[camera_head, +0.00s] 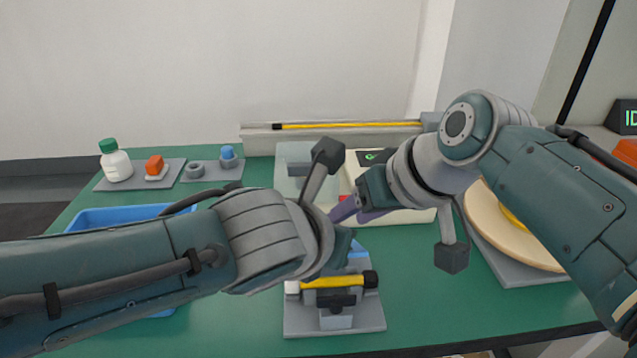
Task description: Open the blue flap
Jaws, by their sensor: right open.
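A small light-blue part (358,250), which looks like the blue flap, shows at the back of a grey fixture (300,324) at the front middle of the table. The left arm hides most of it, so I cannot tell whether it is open or shut. My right gripper (346,210) is open, with purple fingers, above and behind the fixture. Its fingertips are partly hidden behind my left wrist. My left gripper (340,252) is just above the fixture. Its fingers are hidden. A yellow piece with a black end (333,282) lies across the fixture.
A blue tray (110,217) is at left, partly under my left arm. A white bottle (116,163), an orange block (155,165) and a blue-capped part (228,156) stand behind. A yellow rod (350,125) lies at the back. A round wooden disc (500,232) is at right.

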